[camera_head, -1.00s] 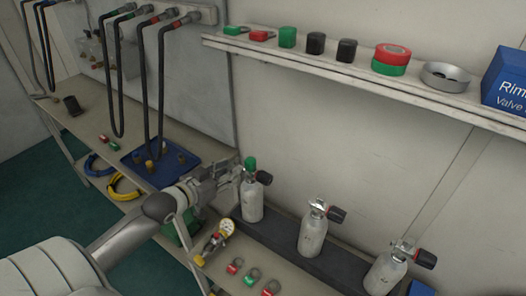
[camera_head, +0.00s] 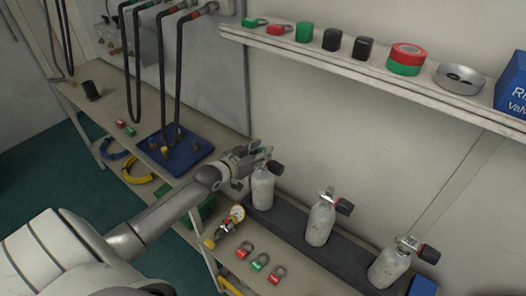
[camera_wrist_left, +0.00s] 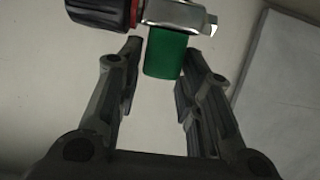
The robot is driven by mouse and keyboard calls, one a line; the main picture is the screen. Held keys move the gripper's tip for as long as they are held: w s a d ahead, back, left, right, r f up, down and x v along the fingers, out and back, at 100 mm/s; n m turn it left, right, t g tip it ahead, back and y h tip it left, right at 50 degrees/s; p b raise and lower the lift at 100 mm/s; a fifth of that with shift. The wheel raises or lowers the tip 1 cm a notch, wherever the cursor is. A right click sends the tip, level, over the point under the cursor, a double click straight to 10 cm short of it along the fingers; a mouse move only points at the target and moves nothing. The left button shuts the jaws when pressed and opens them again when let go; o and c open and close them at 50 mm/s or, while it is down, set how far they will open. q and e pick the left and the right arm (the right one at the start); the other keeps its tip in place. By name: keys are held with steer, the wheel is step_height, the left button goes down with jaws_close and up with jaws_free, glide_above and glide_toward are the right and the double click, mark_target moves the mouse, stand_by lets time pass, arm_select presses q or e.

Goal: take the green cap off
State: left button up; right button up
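The green cap (camera_wrist_left: 166,54) sits against the metal valve (camera_wrist_left: 180,15) of the leftmost white cylinder (camera_head: 263,190). In the head view the cap is mostly hidden by my left gripper (camera_head: 262,158), at the top of that cylinder. In the left wrist view my left gripper (camera_wrist_left: 160,60) is open, with one finger on each side of the cap near the fingertips. A gap shows on the left of the cap; the right finger is very close to it, and I cannot tell if it touches. My right gripper is not in view.
Two more white cylinders (camera_head: 320,220) (camera_head: 388,264) with black knobs stand to the right in a dark rack (camera_head: 290,222). A shelf (camera_head: 400,90) with caps, tape and a metal dish is above.

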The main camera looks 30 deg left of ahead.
arm_select(q)
steer(key=c, duration=0.4)
steer(key=shift+o, duration=0.2)
steer(key=shift+r, duration=0.1)
steer(key=shift+r+b, duration=0.4)
steer(key=shift+r, duration=0.2)
steer(key=s+d+r+b, duration=0.3)
steer(key=s+d+r, duration=0.3)
steer(key=s+r, duration=0.5)
steer(key=shift+v, duration=0.8)
steer(key=shift+d, duration=0.1)
